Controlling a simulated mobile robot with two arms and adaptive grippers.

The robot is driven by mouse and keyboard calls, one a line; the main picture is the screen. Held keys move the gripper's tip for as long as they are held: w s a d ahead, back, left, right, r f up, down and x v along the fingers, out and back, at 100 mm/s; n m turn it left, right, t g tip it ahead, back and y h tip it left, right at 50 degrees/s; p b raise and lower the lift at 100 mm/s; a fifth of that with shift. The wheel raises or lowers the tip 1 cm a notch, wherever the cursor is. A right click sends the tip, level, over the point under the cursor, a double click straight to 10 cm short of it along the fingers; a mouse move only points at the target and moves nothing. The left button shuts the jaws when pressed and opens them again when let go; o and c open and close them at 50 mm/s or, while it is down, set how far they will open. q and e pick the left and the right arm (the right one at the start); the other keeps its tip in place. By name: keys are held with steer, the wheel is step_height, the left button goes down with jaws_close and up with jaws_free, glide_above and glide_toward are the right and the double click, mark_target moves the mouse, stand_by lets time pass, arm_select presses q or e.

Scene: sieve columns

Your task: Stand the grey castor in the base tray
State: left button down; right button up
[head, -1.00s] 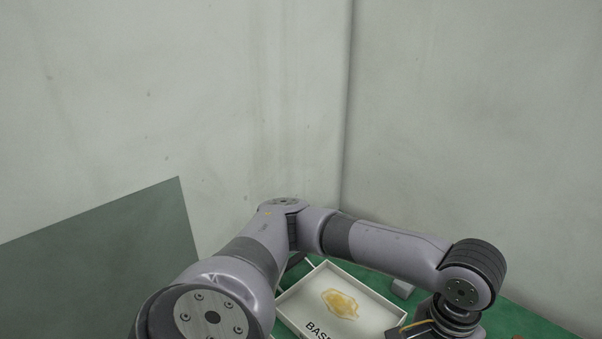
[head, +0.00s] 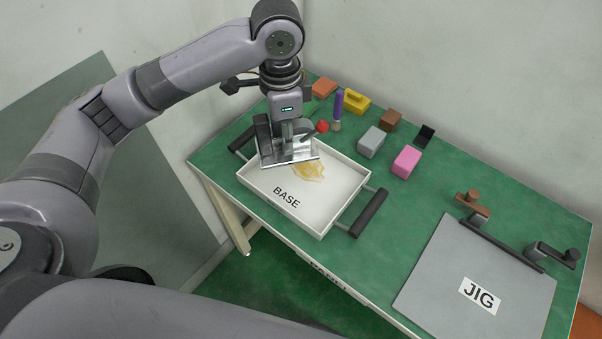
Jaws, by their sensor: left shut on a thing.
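The base tray (head: 262,192) is a white, shallow tray marked BASE, with dark handles at two ends, on the green table. My left gripper (head: 287,132) points down over its far left part. It is shut on the grey castor (head: 275,161), which shows as a shiny metal plate with an upright stem. The plate is at the bottom, roughly level, over the tray; I cannot tell whether it touches the tray floor. A yellowish, see-through patch (head: 310,173) lies in the tray, partly hidden behind the plate. My right gripper is out of view.
Behind the tray stand a grey block (head: 371,143), a pink block (head: 407,162), a brown block (head: 390,120), a yellow thing (head: 356,102) and a purple-handled tool (head: 338,108). A grey JIG plate (head: 440,275) with clamps lies at right. Green table between tray and jig is clear.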

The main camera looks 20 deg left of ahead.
arm_select(q)
steer(key=w+m, duration=0.1)
steer(key=m, duration=0.1)
steer(key=w+d+r+m, duration=0.1)
steer(key=m, duration=0.2)
steer(key=w+r+m, duration=0.1)
steer(key=w+m, duration=0.1)
steer(key=shift+w+d+m+p, duration=0.1)
steer(key=shift+d+m+p, duration=0.2)
steer(key=shift+d, duration=0.05)
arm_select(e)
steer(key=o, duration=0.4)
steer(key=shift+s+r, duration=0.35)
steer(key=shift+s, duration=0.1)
arm_select(q)
steer(key=m, duration=0.1)
steer(key=w+m, duration=0.1)
steer(key=shift+d+r+m, duration=0.2)
steer(key=shift+d+m, duration=0.05)
steer(key=shift+m, duration=0.05)
steer(key=p, duration=0.1)
glide_above(304, 179)
step_height(304, 179, down, 20)
steer(key=shift+w+r, duration=0.1)
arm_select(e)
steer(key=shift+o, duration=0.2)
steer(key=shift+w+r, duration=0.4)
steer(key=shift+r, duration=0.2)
